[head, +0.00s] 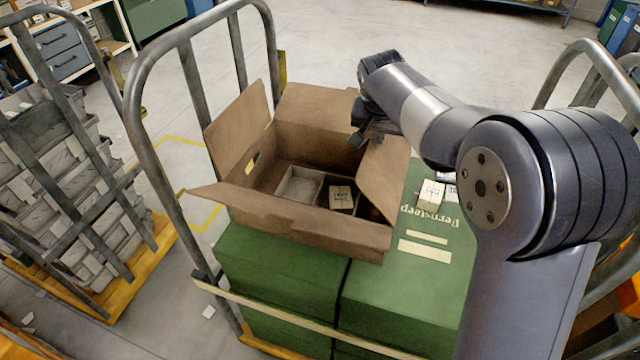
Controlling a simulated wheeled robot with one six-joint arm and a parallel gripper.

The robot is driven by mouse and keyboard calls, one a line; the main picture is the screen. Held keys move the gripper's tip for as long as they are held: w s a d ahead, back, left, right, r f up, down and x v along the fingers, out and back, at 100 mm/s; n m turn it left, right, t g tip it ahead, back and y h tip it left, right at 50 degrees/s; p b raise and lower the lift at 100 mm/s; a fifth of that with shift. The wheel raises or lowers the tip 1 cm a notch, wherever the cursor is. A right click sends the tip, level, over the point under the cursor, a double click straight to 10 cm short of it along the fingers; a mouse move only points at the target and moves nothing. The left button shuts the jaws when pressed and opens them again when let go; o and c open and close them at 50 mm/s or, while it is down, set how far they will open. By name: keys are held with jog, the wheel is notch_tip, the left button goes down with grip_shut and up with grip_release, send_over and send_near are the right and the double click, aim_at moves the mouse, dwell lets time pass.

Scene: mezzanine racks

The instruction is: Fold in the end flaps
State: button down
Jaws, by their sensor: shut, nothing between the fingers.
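An open brown cardboard box (320,238) sits on green crates on a trolley. Its left end flap (237,132) stands up and leans outward. Its right end flap (388,178) stands tilted at the right side, partly over the opening. A long far flap (315,122) rises at the back, and a long near flap (285,212) spreads toward the front. Inside are a grey-lined compartment (298,185) and a small labelled carton (342,196). My gripper (359,136) is shut and empty, at the top of the right end flap; I cannot tell whether it touches it.
The green crates (400,295) carry small white cartons (432,194) right of the box. The trolley's metal hoop (150,80) rises close on the left, and another rail (575,60) stands at the right. A cart of grey bins (70,185) stands farther left. Floor behind is clear.

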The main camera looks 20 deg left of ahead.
notch_tip(320, 180, up, 5)
jog(key=p, duration=0.3)
jog(key=shift+p, duration=0.35)
notch_tip(320, 180, up, 2)
jog(key=shift+d, duration=0.1)
jog(key=f+n+b, duration=0.1)
jog(key=f+n, duration=0.1)
jog(key=f+n+y+b, duration=0.1)
jog(key=f+n+b, duration=0.1)
jog(key=f+n+g+y+b, duration=0.1)
jog(key=f+n+b, duration=0.1)
jog(key=shift+d+f, duration=0.2)
jog(key=shift+d, duration=0.15)
jog(key=shift+w+f+b, duration=0.1)
jog(key=shift+f+b, duration=0.25)
jog(key=shift+f, duration=0.1)
dwell(0.5)
